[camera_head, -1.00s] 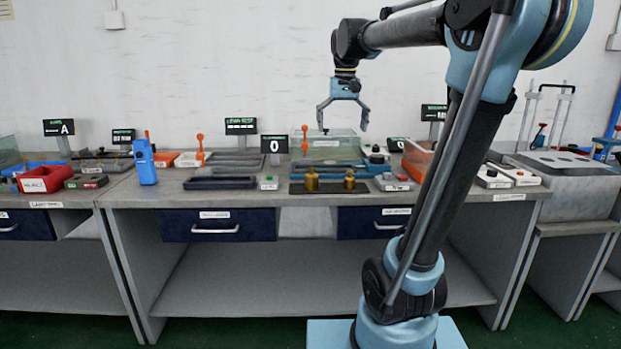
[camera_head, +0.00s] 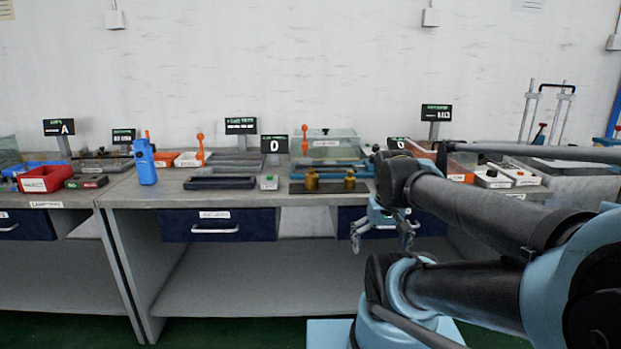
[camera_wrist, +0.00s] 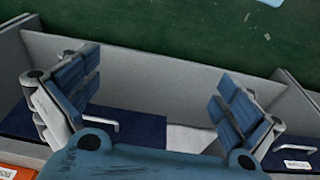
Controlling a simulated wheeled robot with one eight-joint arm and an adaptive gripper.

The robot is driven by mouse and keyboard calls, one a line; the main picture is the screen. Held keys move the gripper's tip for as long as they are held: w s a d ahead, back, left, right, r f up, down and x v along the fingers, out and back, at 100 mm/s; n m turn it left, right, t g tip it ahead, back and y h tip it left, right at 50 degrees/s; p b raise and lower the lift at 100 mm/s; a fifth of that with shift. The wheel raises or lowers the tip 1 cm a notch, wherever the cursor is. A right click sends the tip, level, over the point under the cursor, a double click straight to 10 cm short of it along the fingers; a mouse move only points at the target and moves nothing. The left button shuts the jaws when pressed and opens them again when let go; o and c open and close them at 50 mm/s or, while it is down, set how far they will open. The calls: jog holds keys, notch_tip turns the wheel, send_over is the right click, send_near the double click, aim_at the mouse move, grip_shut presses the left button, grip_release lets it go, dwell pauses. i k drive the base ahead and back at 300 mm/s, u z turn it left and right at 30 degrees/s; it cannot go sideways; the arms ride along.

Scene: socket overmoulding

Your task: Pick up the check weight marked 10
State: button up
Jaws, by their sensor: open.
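Two brass check weights stand upright on a dark mat (camera_head: 330,187) near the front edge of the bench. One is the left weight (camera_head: 312,180) and the other is the right weight (camera_head: 350,179). Their markings are too small to read, so I cannot tell which is marked 10. My gripper (camera_head: 383,240) is open and empty, in front of the bench and lower than its top, to the right of the weights. In the wrist view my gripper (camera_wrist: 155,105) shows two blue-padded fingers spread wide with nothing between them. No weight shows in the wrist view.
A blue handheld device (camera_head: 145,162) stands at the left of the bench. A dark tray (camera_head: 219,183) lies left of the mat. A display reading 0 (camera_head: 274,145) stands behind. Navy drawers (camera_head: 217,225) are under the bench top, close to my gripper.

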aim_at(312, 180)
jog(key=u, duration=2.6)
jog(key=k, duration=0.4)
jog(key=z, duration=2.45)
